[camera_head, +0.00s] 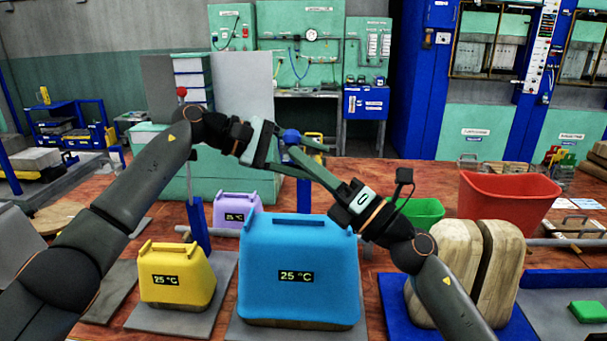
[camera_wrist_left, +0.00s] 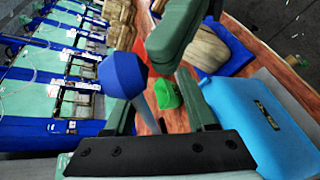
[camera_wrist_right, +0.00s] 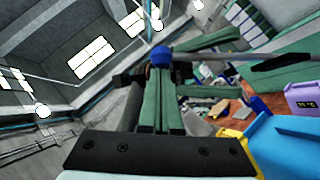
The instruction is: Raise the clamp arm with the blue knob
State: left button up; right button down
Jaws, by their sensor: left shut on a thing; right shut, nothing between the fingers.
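The blue knob (camera_head: 291,136) of the clamp arm is high above the blue box marked 25 °C (camera_head: 300,275). My left gripper (camera_head: 308,160) is shut on the clamp arm's grey rod (camera_wrist_left: 146,112), just beyond the knob, which also shows in the left wrist view (camera_wrist_left: 122,75). My right gripper (camera_head: 293,153) is shut and empty close to the knob, below it in the head view. In the right wrist view the knob (camera_wrist_right: 160,57) is just beyond the shut fingertips; I cannot tell whether they touch. The grippers hide most of the rod in the head view.
A red-knobbed clamp arm (camera_head: 182,92) stands upright at left by a blue post (camera_head: 197,225). A yellow box (camera_head: 176,262) and purple box (camera_head: 237,200) stand nearby. Green (camera_head: 422,208) and red bins (camera_head: 508,195) and beige blocks (camera_head: 450,262) are at right.

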jog(key=shift+r, duration=0.25)
